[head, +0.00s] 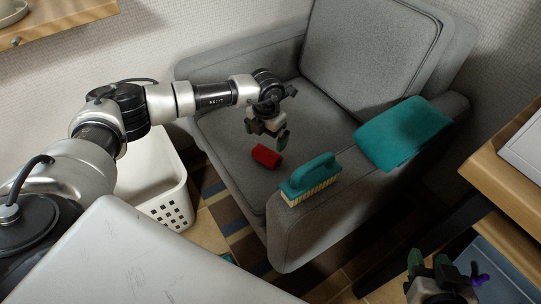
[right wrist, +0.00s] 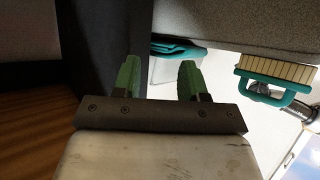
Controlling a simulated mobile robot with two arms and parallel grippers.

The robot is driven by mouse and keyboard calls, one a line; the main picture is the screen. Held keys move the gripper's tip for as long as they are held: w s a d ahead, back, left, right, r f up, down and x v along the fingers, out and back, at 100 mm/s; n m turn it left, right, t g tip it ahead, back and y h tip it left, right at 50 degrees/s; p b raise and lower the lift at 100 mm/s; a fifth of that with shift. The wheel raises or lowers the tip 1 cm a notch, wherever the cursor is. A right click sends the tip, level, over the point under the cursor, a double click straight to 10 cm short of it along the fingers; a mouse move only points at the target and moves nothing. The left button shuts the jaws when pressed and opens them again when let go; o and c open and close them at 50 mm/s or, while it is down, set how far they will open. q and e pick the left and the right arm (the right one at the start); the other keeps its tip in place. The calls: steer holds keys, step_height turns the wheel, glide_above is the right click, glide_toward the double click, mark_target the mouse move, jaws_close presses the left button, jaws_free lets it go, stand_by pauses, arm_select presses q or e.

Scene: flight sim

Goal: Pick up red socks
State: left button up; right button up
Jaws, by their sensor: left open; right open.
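The red socks (head: 266,156) lie as a small red bundle on the grey armchair's seat in the head view. My left gripper (head: 267,135) hangs just above and behind the socks, pointing down, open and apart from them. My right gripper (head: 430,262) is at the lower right of the head view, away from the socks. In the right wrist view its two green fingers (right wrist: 158,80) stand apart with nothing between them. The socks do not show in that view.
The grey armchair (head: 225,140) has a teal brush (head: 312,172) and a teal cloth (head: 402,135) on its right armrest. A white basket (head: 152,185) stands left of the chair. A wooden table (head: 505,190) edges the right side. The seat around the socks is clear.

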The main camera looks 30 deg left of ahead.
mark_target(266, 151)
arm_select(q)
step_height(266, 151, down, 3)
steer(key=shift+f+b, duration=0.2)
steer(key=shift+b, duration=0.15)
steer(key=shift+a+f+b, duration=0.1)
steer(key=shift+f+b, duration=0.25)
steer(key=shift+f, duration=0.4)
step_height(266, 151, down, 3)
steer(key=shift+f+b, duration=0.1)
steer(key=shift+b, duration=0.55)
steer(key=shift+f, duration=0.4)
steer(key=c, duration=0.6)
arm_select(e)
step_height(266, 151, up, 9)
steer(key=w+a+t+y, duration=0.2)
steer(key=t, duration=0.6)
steer(key=shift+a+y, duration=0.15)
steer(key=shift+y, duration=0.15)
